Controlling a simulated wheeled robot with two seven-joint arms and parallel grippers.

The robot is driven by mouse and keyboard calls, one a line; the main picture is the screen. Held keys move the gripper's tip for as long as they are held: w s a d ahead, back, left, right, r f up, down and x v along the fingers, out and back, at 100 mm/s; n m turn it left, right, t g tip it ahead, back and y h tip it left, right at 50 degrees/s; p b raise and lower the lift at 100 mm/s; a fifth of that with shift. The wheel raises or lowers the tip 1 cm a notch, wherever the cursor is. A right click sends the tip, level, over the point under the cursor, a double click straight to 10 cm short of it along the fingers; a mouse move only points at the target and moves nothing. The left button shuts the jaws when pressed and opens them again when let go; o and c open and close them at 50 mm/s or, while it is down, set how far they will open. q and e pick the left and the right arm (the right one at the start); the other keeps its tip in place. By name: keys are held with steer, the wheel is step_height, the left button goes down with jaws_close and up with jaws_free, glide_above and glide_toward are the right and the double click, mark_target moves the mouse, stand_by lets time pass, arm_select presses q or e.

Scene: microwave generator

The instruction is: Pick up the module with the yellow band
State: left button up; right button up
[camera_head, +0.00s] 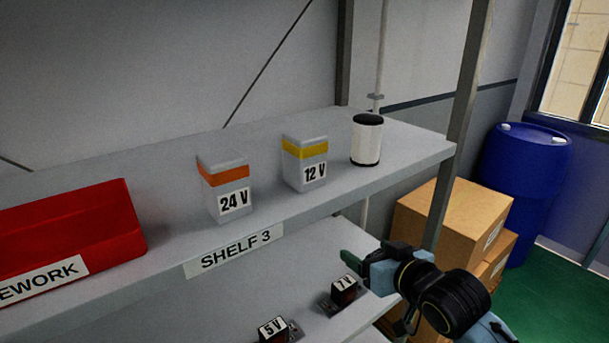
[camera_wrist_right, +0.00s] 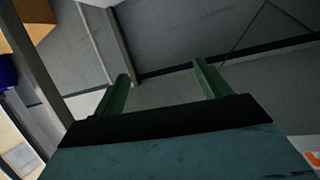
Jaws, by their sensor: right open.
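The module with the yellow band (camera_head: 304,162) is a grey block marked 12 V. It stands upright on the upper shelf in the head view, between an orange-banded 24 V module (camera_head: 225,187) and a white cylinder with a black top (camera_head: 366,139). My right gripper (camera_head: 347,262) is below and to the right of it in the head view, in front of the shelf edge, apart from the module. In the right wrist view its two green fingers (camera_wrist_right: 162,88) are spread with nothing between them. The yellow-banded module is not seen in that view. My left gripper is not in view.
The upper shelf (camera_head: 405,150) carries a SHELF 3 label and a red REWORK bin (camera_head: 105,215) at left. Small 5 V (camera_head: 273,329) and 7 V (camera_head: 345,287) modules sit on the lower shelf. A rack post, cardboard boxes (camera_head: 452,215) and a blue barrel (camera_head: 525,180) stand at right.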

steer(key=s+a+r, duration=0.1)
steer(key=r, duration=0.3)
steer(key=s+a+r+n+y, duration=0.1)
steer(key=s+r, duration=0.1)
steer(key=r, duration=0.2)
steer(key=s+a+r+t+y+p, duration=0.1)
steer(key=r, duration=0.3)
steer(key=shift+s+r+n, duration=0.15)
steer(key=shift+s+n, duration=0.1)
steer(key=shift+n, duration=0.05)
steer(key=n+y, duration=0.2)
steer(key=y, duration=0.1)
glide_toward(298, 131)
steer(key=s+d+f, duration=0.2)
steer(key=shift+t, duration=0.4)
steer(key=x, duration=0.2)
steer(key=p+x, duration=0.1)
steer(key=x, duration=0.4)
steer(key=shift+w+a+r+p, duration=0.15)
steer(key=shift+a+r+p, duration=0.15)
steer(key=shift+r+p, duration=0.1)
steer(key=shift+w+a, duration=0.35)
steer(key=shift+w, duration=0.1)
steer(key=p+x, duration=0.1)
steer(key=x, duration=0.3)
steer(key=shift+a+p, duration=0.2)
steer(key=shift+p, duration=0.2)
steer(key=c, duration=1.2)
